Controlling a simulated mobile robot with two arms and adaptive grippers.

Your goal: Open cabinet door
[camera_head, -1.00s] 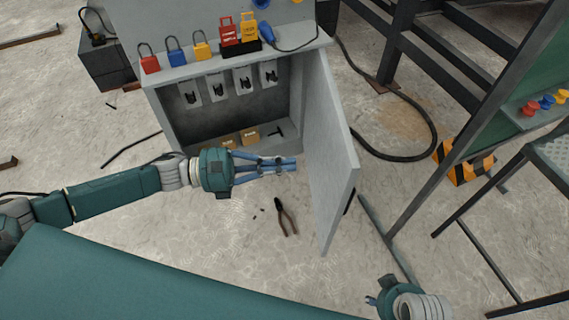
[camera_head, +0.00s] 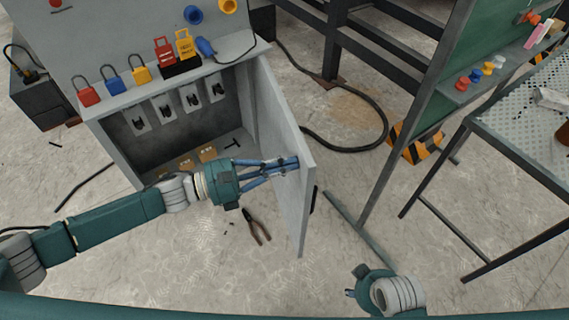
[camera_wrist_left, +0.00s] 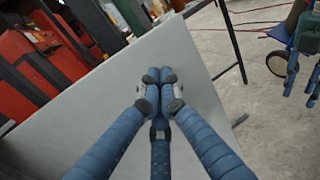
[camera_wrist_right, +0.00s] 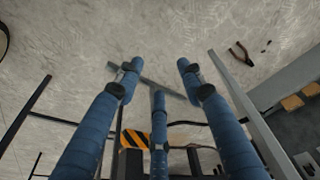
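The grey cabinet (camera_head: 112,150) stands on the floor with its front open. Its door (camera_head: 275,135) is swung well out on the right side, with a black handle (camera_head: 312,200) on the outer face. My left gripper (camera_head: 292,163) reaches across the cabinet front to the door's inner face near the free edge. Its blue fingers are together and hold nothing. In the left wrist view the fingertips (camera_wrist_left: 160,75) lie over the grey panel (camera_wrist_left: 205,85); whether they touch it I cannot tell. My right gripper (camera_head: 350,293) is low, apart from the door; its fingers (camera_wrist_right: 158,70) are spread and empty.
Padlocks (camera_head: 114,78) and red and yellow tags stand on the cabinet top. Pliers (camera_head: 257,226) lie on the floor below the door. A cable (camera_head: 385,115), a striped block (camera_head: 420,145) and a perforated table (camera_head: 515,125) are to the right.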

